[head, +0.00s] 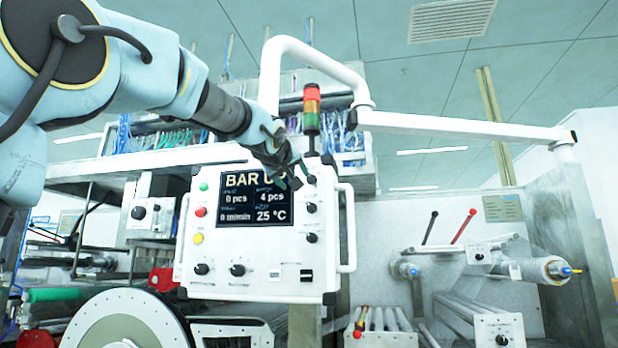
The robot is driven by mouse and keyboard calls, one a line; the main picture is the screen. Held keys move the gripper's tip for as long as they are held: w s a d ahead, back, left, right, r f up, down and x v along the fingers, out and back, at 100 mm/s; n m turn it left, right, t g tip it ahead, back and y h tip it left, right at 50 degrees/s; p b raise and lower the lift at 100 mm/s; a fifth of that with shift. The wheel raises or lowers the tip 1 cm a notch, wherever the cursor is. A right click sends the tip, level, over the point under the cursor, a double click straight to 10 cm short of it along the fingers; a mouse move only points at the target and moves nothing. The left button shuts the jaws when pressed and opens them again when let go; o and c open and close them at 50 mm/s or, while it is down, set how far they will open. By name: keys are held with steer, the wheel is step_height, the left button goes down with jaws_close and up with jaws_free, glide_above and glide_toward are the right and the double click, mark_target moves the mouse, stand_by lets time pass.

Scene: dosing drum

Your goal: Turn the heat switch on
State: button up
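A white control panel (265,287) hangs from a white tubular arm and faces me. Its screen (252,203) reads 25 °C. Dark rotary knobs sit in a column right of the screen: an upper one (311,180), a middle one (311,208) and a lower one (312,238). Two more knobs (202,269) are below the screen, beside a small black rocker switch (306,275). The labels are too small to read, so I cannot tell which is the heat switch. My gripper (294,179) is in front of the panel's upper right, fingers apart, close to the upper knob; contact is unclear.
A red, orange and green signal tower (312,110) rises just above the panel near my gripper. The white support arm (455,124) runs across to the right. White handles (347,228) flank the panel. Rollers and a large white disc (125,322) lie lower down.

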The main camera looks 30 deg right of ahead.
mark_target(310, 177)
steer(key=shift+h, duration=0.4)
steer(key=shift+w+d+r+p, duration=0.55)
steer(key=shift+w+d+p, duration=0.5)
steer(key=shift+d+p, duration=0.35)
steer(key=shift+w+d+r+p, duration=0.5)
steer(key=shift+w+d+p, duration=0.5)
steer(key=shift+d+p, duration=0.35)
steer(key=shift+w+d+r+p, duration=0.55)
steer(key=shift+w+d+p, duration=0.5)
steer(key=shift+d+p, duration=0.35)
jaws_close()
